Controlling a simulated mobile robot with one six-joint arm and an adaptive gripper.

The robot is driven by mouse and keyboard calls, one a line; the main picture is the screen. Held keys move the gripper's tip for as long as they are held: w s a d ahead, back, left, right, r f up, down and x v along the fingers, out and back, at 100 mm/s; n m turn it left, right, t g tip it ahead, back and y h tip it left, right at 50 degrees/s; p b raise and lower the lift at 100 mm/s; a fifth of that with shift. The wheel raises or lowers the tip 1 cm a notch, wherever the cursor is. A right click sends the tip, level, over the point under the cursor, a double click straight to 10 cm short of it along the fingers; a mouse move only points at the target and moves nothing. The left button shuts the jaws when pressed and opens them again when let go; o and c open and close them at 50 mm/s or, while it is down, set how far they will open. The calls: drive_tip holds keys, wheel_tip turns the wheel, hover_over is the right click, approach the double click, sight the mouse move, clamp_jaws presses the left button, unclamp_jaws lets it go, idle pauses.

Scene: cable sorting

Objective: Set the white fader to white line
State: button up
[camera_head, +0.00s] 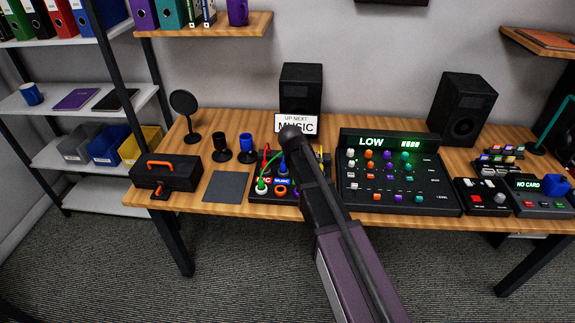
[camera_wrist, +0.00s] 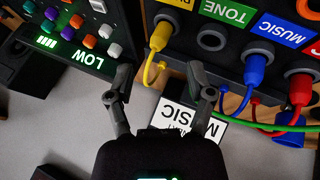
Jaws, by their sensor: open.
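The mixer (camera_head: 398,175) stands on the right half of the desk, with a green "LOW" display at its top and columns of white, orange, purple and teal controls. White controls (camera_head: 351,164) run down its left column. Which of them is the white fader, and the white line, are too small to tell. In the wrist view the mixer (camera_wrist: 38,72) shows upside down and partly cut off at the upper left. My gripper (camera_wrist: 160,97) is open, its fingers apart with nothing held, off to the side of the mixer and near the "MUSIC" sign (camera_wrist: 178,116).
The cable box (camera_wrist: 212,62) with yellow, blue and red plugs lies beside my gripper. My arm crosses in front of it in the head view. Speakers (camera_head: 301,90) (camera_head: 463,108) stand behind. A small box with red and grey buttons (camera_head: 484,197) sits right of the mixer.

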drive_tip(key=a+n+t+b, duration=0.1)
drive_tip(key=a+t+b, duration=0.1)
drive_tip(key=a, duration=0.6)
drive_tip(key=shift+w+a+f+t+b, duration=0.2)
drive_tip(key=shift+w+f+t+b, duration=0.2)
drive_tip(key=shift+b, duration=0.1)
drive_tip(key=shift+d, duration=0.1)
drive_tip(key=s+d+r+m+g+y+p, duration=0.2)
drive_tip(key=s+d+r+g+y+p, duration=0.2)
drive_tip(key=s+d, duration=2)
drive_tip(key=s+g+p, duration=0.1)
drive_tip(key=g+p, duration=0.2)
drive_tip(key=p, duration=0.2)
drive_tip(key=shift+g+p, duration=0.4)
drive_tip(key=shift+w, duration=0.1)
